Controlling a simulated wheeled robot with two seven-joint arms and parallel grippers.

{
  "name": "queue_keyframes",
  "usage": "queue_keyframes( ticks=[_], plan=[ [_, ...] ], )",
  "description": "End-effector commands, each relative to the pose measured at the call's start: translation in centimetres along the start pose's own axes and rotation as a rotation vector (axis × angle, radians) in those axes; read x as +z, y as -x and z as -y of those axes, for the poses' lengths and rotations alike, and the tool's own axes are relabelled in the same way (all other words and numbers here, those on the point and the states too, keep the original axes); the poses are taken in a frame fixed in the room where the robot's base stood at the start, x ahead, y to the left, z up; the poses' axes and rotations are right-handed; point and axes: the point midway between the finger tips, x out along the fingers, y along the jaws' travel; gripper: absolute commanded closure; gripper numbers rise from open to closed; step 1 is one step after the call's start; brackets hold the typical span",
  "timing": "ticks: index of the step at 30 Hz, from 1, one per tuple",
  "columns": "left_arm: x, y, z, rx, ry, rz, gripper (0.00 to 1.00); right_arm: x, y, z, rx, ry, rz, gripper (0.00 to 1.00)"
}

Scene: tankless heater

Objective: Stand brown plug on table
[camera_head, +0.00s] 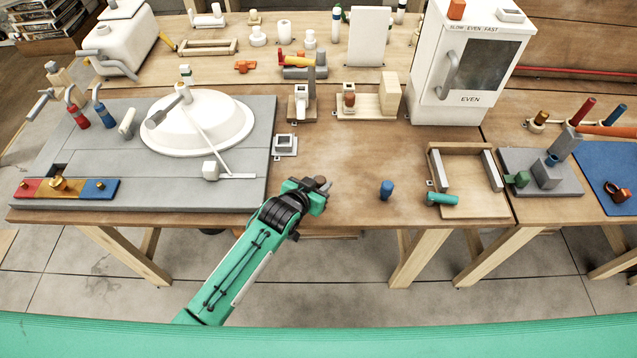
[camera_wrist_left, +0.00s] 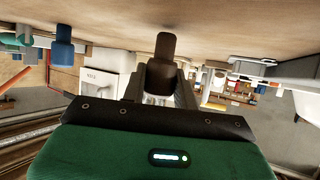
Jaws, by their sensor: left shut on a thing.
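The brown plug (camera_head: 320,182) is a small dark brown cylinder between the fingers of my left gripper (camera_head: 317,190). The left wrist view, which sees the room upside down, shows the plug (camera_wrist_left: 166,50) sticking out beyond the fingers (camera_wrist_left: 160,90). My left gripper is shut on it, over the front part of the wooden table (camera_head: 340,215). The plug's end is close to the tabletop, but I cannot tell whether it touches. My right gripper is not in view.
A blue plug (camera_head: 387,189) stands on the table to the right, beside a wooden frame with a green cylinder (camera_head: 442,199). A grey board (camera_head: 100,150) with a white dome lies left. A small square socket (camera_head: 284,144) is behind my gripper. Bare table lies between.

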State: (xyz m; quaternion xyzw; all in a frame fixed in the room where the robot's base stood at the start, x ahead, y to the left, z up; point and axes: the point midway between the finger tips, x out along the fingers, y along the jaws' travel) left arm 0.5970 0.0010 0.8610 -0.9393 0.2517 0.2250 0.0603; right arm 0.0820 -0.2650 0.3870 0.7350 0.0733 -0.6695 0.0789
Motion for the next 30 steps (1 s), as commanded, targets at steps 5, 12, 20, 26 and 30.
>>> queue_keyframes(
  ticks=[5,12,20,26,30],
  plan=[
    [0.29,-0.15,-0.01,0.0,0.0,0.0,1.0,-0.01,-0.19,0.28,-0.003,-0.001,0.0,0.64],
    [0.63,-0.32,-0.01,0.0,0.0,0.0,1.0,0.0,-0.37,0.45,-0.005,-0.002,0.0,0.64],
    [0.66,-0.34,-0.01,0.0,0.0,0.0,0.45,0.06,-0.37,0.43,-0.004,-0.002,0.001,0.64],
    [0.67,-0.34,-0.01,0.0,0.0,0.0,0.45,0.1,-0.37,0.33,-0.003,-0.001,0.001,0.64],
    [0.67,-0.33,-0.01,0.0,0.0,0.0,0.45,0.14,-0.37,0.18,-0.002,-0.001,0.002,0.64]
  ],
)
